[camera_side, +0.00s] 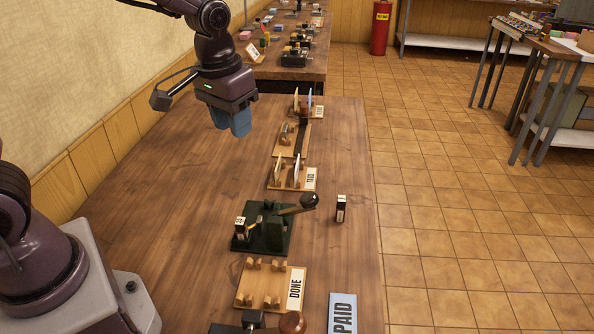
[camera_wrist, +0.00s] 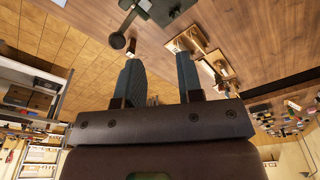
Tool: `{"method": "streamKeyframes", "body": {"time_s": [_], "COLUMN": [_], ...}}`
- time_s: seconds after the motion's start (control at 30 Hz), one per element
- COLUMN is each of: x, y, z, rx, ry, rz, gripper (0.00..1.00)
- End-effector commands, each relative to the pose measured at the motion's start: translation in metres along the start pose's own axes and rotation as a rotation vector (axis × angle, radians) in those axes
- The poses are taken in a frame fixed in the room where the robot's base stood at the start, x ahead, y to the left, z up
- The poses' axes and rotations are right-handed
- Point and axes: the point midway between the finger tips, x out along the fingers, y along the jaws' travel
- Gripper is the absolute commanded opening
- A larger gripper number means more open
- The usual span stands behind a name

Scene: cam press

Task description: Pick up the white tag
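Thin pale upright tags stand in wooden racks in the side view. Two whitish ones, a left tag (camera_side: 278,169) and a right tag (camera_side: 297,171), stand in the middle rack (camera_side: 274,187), whose label is hard to read. Farther back, a pale tag (camera_side: 295,101) and a bluish one (camera_side: 309,100) stand side by side in the far rack. I cannot tell for sure which is the white tag. My gripper (camera_side: 236,126) hangs above the table, left of the racks and apart from them. In the wrist view my gripper (camera_wrist: 158,56) has its fingers apart with nothing between them.
A dark green press (camera_side: 273,235) with a black-knobbed lever stands nearer the camera. A small black-and-white block (camera_side: 341,208) stands to its right. A DONE rack (camera_side: 254,291) and a PAID sign (camera_side: 342,313) lie in front. The table's left part is clear.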

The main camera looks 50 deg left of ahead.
Motion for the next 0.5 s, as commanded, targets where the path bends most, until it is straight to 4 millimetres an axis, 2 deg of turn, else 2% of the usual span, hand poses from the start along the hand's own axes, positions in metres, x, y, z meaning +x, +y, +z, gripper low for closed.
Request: {"method": "streamKeyframes", "body": {"time_s": [0.03, 0.3, 0.4, 0.5], "x": [0.018, 0.111, 0.142, 0.160], "y": [-0.002, -0.021, -0.028, -0.032], "z": [-0.017, -0.098, -0.125, -0.151], "rx": [-0.035, -0.238, -0.311, -0.381], "ry": [-0.018, 0.000, 0.043, 0.108], "rz": [-0.021, -0.140, -0.177, -0.195], "gripper": [0.34, 0.34, 0.34, 0.34]}}
